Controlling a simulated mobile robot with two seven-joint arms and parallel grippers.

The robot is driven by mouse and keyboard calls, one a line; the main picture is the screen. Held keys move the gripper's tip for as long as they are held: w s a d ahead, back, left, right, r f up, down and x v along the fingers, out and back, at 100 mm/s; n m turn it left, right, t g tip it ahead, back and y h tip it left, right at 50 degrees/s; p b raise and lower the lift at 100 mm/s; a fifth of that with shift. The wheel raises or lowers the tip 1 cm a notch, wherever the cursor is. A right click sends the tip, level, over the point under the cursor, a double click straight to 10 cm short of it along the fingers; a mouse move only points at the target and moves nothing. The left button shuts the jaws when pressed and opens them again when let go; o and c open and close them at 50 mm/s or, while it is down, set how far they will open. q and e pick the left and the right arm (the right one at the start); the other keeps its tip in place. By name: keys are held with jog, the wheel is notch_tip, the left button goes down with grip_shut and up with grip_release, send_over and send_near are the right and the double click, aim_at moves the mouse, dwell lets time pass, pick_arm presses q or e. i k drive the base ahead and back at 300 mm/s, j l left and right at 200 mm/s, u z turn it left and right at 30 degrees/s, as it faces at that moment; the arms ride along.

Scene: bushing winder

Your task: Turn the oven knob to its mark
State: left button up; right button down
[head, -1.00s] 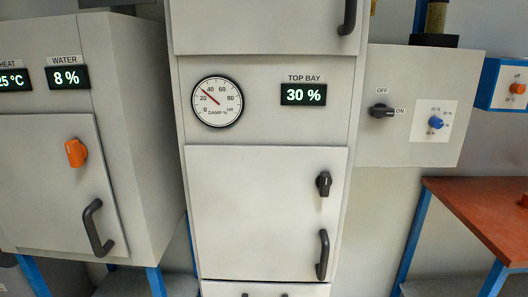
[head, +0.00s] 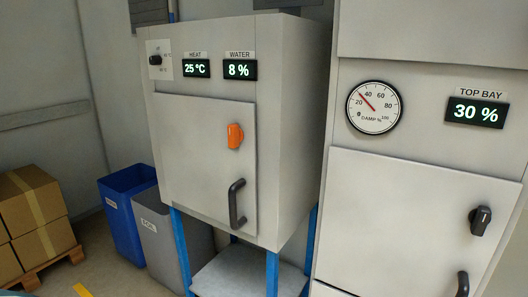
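The oven is a grey cabinet (head: 290,110) on blue legs, left of centre in the head view. Its small black knob (head: 155,60) sits on a white plate at the upper left of its front. Small marks are printed around the knob, too small to read. Beside it, the HEAT display (head: 196,68) reads 25 °C and the WATER display (head: 240,70) reads 8 %. The oven door (head: 195,160) is closed, with an orange latch (head: 235,136) and a dark handle (head: 236,204).
A taller cabinet (head: 420,150) stands to the right, with a damp dial (head: 374,107) and a TOP BAY display (head: 477,112) reading 30 %. A blue bin (head: 122,205) and a grey bin (head: 165,240) stand left of the oven. Cardboard boxes (head: 35,215) sit on a pallet at far left.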

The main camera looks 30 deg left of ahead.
aim_at(154, 60)
jog(key=u, duration=1.55)
